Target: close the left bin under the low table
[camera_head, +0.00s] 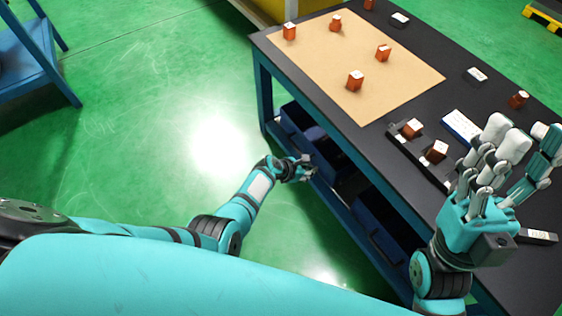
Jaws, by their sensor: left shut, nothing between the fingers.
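The low table (445,85) has a black top and a blue frame, with dark blue bins on its lower shelf. The left bin (291,119) is the one nearer the table's far left end; its top is open and the table top hides its inner part. My left gripper (308,166) is shut and empty at the front of the shelf, close to the left bin's near end. I cannot tell whether it touches the bin.
A second dark blue bin (383,240) sits nearer on the shelf. A tan mat (330,65) with several orange-brown blocks lies on top, and a black holder (410,150) carries two more. Green floor left of the table is clear. A blue bench (25,70) stands far left.

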